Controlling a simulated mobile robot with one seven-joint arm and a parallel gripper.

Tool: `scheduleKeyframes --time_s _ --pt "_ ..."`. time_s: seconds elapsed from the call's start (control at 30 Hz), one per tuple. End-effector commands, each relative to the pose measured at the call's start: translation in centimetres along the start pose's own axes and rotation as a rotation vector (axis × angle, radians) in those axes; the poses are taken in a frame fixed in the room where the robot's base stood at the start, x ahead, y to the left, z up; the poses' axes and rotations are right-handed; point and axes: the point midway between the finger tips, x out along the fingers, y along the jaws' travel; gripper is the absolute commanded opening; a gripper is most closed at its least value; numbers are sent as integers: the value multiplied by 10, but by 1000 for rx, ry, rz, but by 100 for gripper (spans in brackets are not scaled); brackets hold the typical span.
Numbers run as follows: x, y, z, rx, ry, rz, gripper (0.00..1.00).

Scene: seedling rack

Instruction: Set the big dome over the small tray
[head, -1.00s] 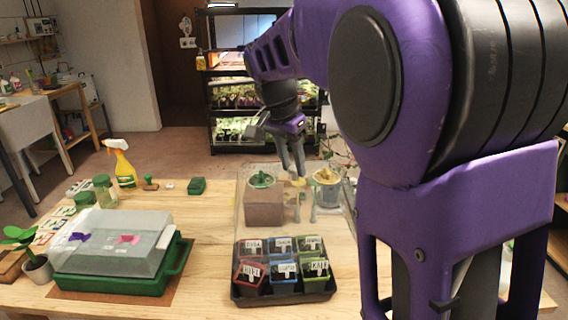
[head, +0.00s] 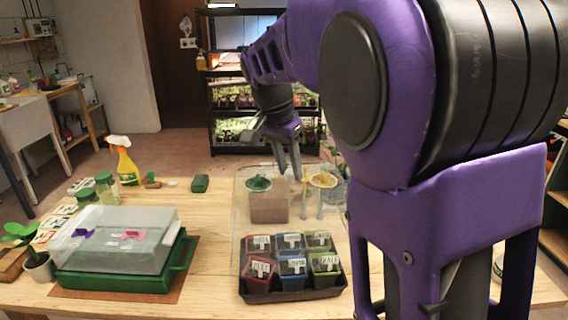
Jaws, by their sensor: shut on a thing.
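The small tray (head: 292,296) is black and low and stands on the table, holding several coloured pots with white labels. The big dome (head: 246,222) is clear and hard to make out, with a green vent knob (head: 258,184) and a yellow one (head: 322,180) on top. My gripper (head: 291,176) is shut on the dome between the knobs. The dome appears held above the table, overlapping the back of the small tray in the picture. I cannot tell its height, and its lower rim is unclear.
At the left, another clear dome (head: 112,238) with purple and pink vents sits on a green tray (head: 118,279). A brown block (head: 269,208) shows through the held dome. A spray bottle (head: 125,165) and jars stand back left. Bare table lies between the trays.

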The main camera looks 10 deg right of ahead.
Motion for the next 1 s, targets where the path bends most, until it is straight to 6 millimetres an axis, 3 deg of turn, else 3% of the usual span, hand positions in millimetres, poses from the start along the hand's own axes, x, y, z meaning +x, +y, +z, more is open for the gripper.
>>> scheduleKeyframes --time_s 1.0 --pt "81 0 25 0 1 0 0"
